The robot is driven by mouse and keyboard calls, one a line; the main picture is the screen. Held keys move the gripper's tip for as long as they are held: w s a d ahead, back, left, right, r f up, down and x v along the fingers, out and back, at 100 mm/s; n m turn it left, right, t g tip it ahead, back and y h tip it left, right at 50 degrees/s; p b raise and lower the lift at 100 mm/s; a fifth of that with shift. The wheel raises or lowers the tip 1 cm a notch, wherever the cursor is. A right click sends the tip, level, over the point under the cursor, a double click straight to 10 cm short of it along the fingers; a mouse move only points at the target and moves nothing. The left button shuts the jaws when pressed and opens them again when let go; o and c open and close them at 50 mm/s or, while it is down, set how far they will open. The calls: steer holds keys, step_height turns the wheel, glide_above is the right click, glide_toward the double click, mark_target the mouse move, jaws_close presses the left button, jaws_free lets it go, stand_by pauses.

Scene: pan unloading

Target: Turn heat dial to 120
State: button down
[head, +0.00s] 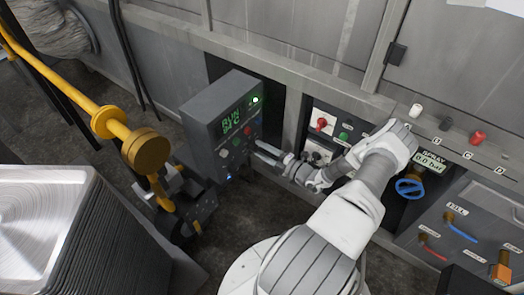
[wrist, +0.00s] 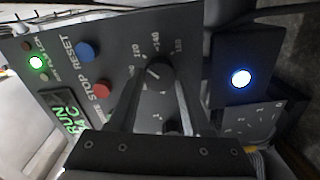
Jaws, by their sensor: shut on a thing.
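The heat dial (wrist: 158,73) is a dark round knob on the control panel, seen between my fingertips in the wrist view. A light pointer mark shows on it. Small printed numbers ring it, one looking like 120; the exact setting is hard to read. My gripper (wrist: 157,80) is shut on the dial, one finger on each side. In the head view my gripper (head: 262,152) reaches the lower right of the grey control box (head: 205,125); the dial is not clear there. The box's green display (head: 238,120) reads RUN with a temperature in C that I cannot read surely.
Beside the dial are a blue button (wrist: 87,51), a red button (wrist: 101,90) and a lit green lamp (wrist: 36,63). A yellow pipe (head: 105,122) and a stack of metal pans (head: 45,215) stand at left. A panel with a blue valve wheel (head: 410,188) is at right.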

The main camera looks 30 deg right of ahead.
stand_by(0.4)
steer(key=shift+c, duration=1.7)
jaws_free()
steer(key=p+v, duration=0.3)
steer(key=v, duration=1.4)
steer(key=shift+s+d, duration=0.15)
steer(key=shift+s, duration=0.05)
